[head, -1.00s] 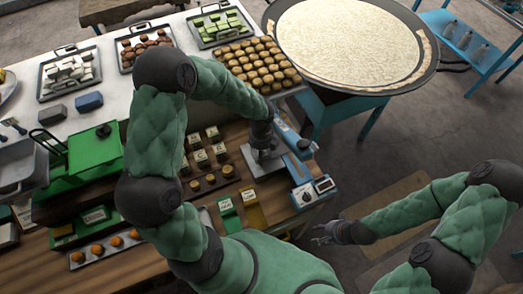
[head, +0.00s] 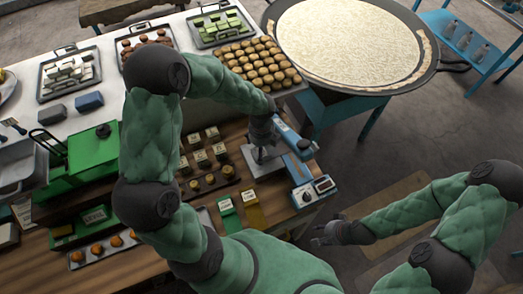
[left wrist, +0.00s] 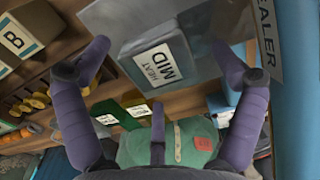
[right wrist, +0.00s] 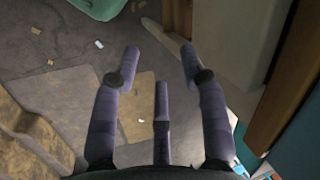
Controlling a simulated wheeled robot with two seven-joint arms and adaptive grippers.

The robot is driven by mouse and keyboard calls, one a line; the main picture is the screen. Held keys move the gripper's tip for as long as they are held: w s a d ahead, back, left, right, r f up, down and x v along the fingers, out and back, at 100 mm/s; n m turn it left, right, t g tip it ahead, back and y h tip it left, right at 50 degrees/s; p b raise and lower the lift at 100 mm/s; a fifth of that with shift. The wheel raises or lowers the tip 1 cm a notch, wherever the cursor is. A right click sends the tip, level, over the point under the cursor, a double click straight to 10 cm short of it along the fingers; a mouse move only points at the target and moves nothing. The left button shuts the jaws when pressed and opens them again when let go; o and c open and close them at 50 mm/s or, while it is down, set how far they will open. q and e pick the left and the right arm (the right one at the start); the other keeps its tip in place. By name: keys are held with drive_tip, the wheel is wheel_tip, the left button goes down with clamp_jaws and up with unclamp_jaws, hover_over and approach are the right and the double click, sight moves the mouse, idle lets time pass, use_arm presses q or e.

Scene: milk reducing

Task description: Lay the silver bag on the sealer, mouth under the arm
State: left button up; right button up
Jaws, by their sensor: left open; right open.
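The sealer, a blue device (head: 290,138) with a control box (head: 313,191), stands at the right end of the wooden bench. A flat silver-grey piece (head: 264,163), seemingly the silver bag, lies left of the blue part. It also shows in the left wrist view (left wrist: 105,20), under a grey block labelled HEAT MID (left wrist: 155,60). I cannot tell whether the mouth is under the arm. My left gripper (head: 262,145) is open above this piece, its fingers spread either side of the block. My right gripper (head: 318,236) is open and empty off the bench, over the floor.
Left of the sealer are a tray of small labelled blocks (head: 200,158), a green card (head: 226,207) and a yellow card (head: 252,208). A green machine (head: 92,155) stands further left. Sweet trays and a large pan (head: 350,45) are behind.

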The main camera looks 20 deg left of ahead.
use_arm(q)
wheel_tip(320, 180, up, 10)
drive_tip(key=shift+f, duration=0.2)
drive_tip(key=shift+s, duration=0.1)
